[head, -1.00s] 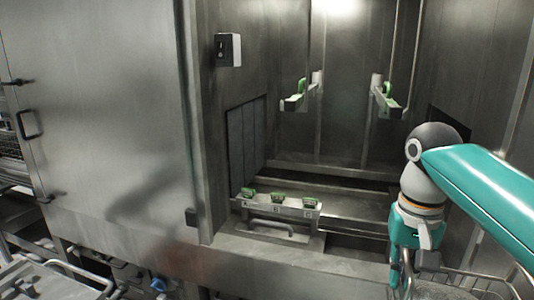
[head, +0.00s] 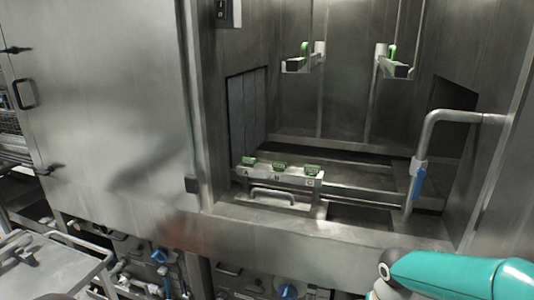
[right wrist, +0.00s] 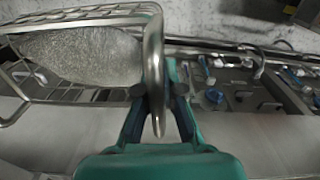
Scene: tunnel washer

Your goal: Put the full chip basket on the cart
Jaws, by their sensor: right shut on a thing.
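My right gripper (right wrist: 158,92) is shut on the upright metal handle of the chip basket in the right wrist view. The wire basket (right wrist: 100,14) hangs at the upper left there, with a rounded mass of fine grey chips (right wrist: 80,55) inside. In the head view only part of my teal right arm shows at the lower right; the gripper and basket are out of that view. A metal cart (head: 50,275) with a tubular rail stands at the lower left in the head view. My left gripper is not in view.
The open washer chamber has a sill (head: 340,228), a panel with green-topped blocks (head: 280,178) and a bent pipe with a blue handle (head: 420,183). Blue-knobbed fittings (head: 287,291) lie below the sill. The large steel door (head: 110,110) fills the left.

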